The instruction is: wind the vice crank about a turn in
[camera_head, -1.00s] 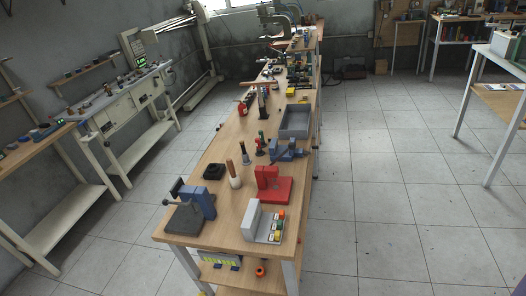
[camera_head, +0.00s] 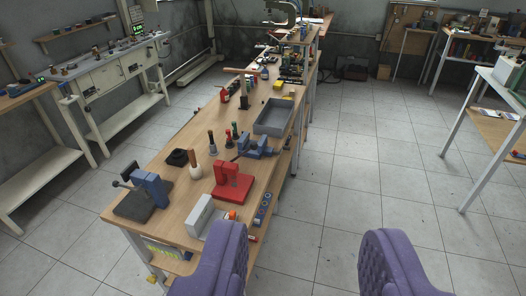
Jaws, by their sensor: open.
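My gripper (camera_head: 304,250) shows as two purple padded fingers at the bottom edge, wide apart with only floor between them. A blue vice-like device (camera_head: 257,146) sits on the long wooden bench, beside a grey tray; a thin bar shows at its left. A second blue device (camera_head: 151,187) stands on a dark base at the bench's near left corner, with a dark crank-like handle (camera_head: 124,178) on its left. I cannot tell for certain which is the vice. My gripper appears in front of the bench's near right side, apart from both.
A red fixture (camera_head: 232,184), a light grey block (camera_head: 203,216) and a wooden-handled tool (camera_head: 194,165) stand on the near bench. The grey tray (camera_head: 272,122) lies farther back. Tiled floor (camera_head: 350,170) right of the bench is clear. Other benches line the left and right.

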